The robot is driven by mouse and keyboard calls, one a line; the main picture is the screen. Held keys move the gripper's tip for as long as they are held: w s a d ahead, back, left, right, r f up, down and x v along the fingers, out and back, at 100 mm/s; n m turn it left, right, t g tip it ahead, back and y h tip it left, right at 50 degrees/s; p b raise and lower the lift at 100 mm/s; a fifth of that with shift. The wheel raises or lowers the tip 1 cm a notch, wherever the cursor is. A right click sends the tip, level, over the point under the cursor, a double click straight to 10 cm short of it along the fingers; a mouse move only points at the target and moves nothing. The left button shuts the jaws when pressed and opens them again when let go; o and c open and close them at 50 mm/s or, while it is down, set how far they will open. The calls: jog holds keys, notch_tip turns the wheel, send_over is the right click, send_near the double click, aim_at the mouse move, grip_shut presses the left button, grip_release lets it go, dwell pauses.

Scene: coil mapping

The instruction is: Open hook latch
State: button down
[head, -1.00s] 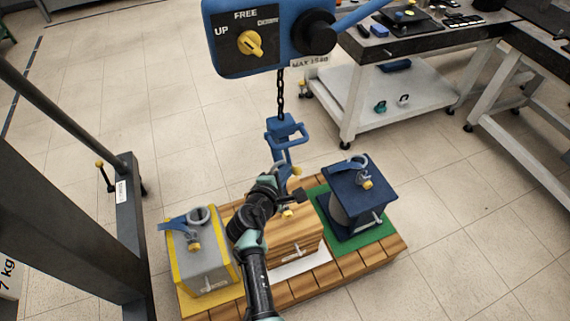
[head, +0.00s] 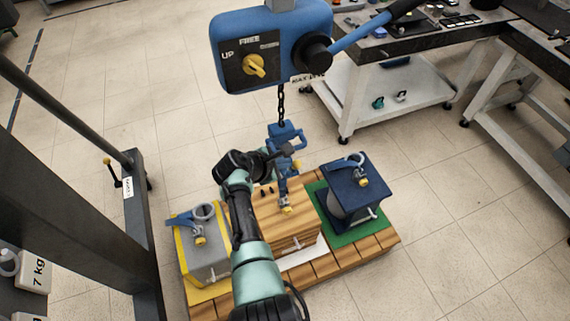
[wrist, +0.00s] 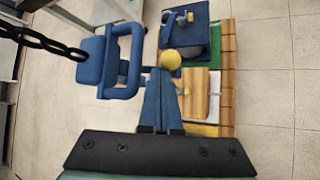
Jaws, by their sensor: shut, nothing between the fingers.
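The blue hook block (head: 284,131) hangs on a chain above the wooden crate (head: 265,225). It also shows at the left of the wrist view (wrist: 93,62), with its looped handle (wrist: 133,62). A yellow ball knob (wrist: 170,59) is beside the handle; I take it as the latch knob. The knob also shows in the head view (head: 298,163). My gripper (wrist: 160,72) is shut and empty, its blue fingertips just below the knob in the wrist view. Whether they touch it I cannot tell. My arm and the hook parts overlap in the head view, hiding the exact contact.
A grey weight (head: 205,258) stands left of the crate and a dark blue weight (head: 352,180) stands right, on a wooden pallet (head: 355,255). The blue hoist box (head: 290,22) hangs above. A grey frame stands at left. A workbench (head: 395,70) stands behind.

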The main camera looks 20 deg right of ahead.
jog(key=shift+w+r+g, duration=0.3)
jog(key=shift+r+g, duration=0.25)
jog(key=shift+g, duration=0.05)
jog(key=shift+r+n+b, duration=0.2)
jog(key=shift+n+b, duration=0.1)
jog(key=shift+b, duration=0.1)
dwell(0.3)
